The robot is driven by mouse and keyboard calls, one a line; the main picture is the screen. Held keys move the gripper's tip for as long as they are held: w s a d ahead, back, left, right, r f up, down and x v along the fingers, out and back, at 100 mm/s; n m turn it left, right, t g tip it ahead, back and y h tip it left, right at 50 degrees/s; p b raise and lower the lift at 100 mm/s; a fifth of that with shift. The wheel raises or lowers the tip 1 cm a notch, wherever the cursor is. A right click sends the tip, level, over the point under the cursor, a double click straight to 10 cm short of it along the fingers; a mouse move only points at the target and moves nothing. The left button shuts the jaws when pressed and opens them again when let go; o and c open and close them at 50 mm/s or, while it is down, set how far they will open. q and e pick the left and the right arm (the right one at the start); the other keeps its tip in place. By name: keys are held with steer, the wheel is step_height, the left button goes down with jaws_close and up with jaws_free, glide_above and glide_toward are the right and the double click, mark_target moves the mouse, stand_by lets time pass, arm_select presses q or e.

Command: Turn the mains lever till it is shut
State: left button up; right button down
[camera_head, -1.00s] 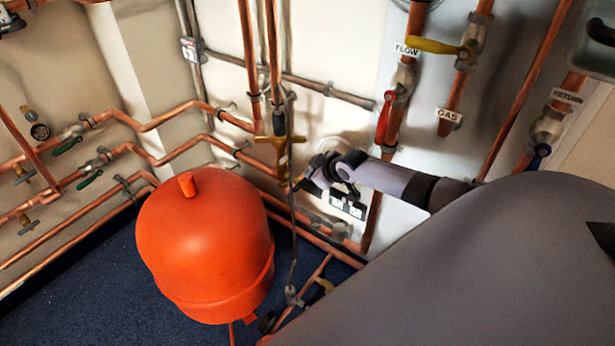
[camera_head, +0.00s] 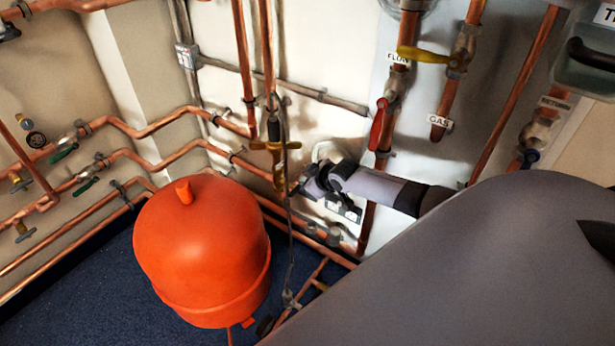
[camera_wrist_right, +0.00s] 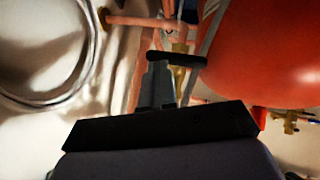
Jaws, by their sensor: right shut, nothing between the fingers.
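No lever in view carries a readable mains label. A brass valve (camera_head: 276,146) with a dark upright part sits on the vertical copper pipe left of my right gripper. In the right wrist view the narrow fingers (camera_wrist_right: 158,82) are shut and empty. A black bar (camera_wrist_right: 178,58), perhaps a lever, lies crosswise just beyond their tips, in front of brass fittings. My left gripper is not in view.
An orange vessel (camera_head: 202,255) stands close left of the gripper. A red lever (camera_head: 377,125) hangs below the FLOW label, and a yellow lever (camera_head: 421,56) sits above the GAS label. Wall sockets (camera_head: 343,209) are behind my arm. Green-handled valves (camera_head: 63,153) are left.

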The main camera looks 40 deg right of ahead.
arm_select(q)
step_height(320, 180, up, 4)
steer(key=p, duration=0.3)
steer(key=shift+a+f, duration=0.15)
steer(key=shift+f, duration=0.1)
arm_select(e)
steer(key=v, duration=0.7)
steer(key=s+a+f+y, duration=0.2)
steer(key=s+a, duration=0.6)
steer(key=a, duration=0.3)
steer(key=s+a+f+y, duration=0.2)
steer(key=s+a, duration=0.6)
steer(key=a, duration=0.3)
arm_select(q)
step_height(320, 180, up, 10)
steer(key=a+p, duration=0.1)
steer(key=p, duration=1.1)
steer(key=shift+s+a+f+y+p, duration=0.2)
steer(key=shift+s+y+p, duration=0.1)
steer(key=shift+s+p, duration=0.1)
arm_select(e)
steer(key=s+r+m+h, duration=0.1)
steer(key=s+r, duration=0.5)
steer(key=r, duration=0.6)
steer(key=shift+s+r+m+t+h, duration=0.3)
steer(key=shift+s+r+m+t, duration=0.1)
steer(key=shift+m, duration=0.2)
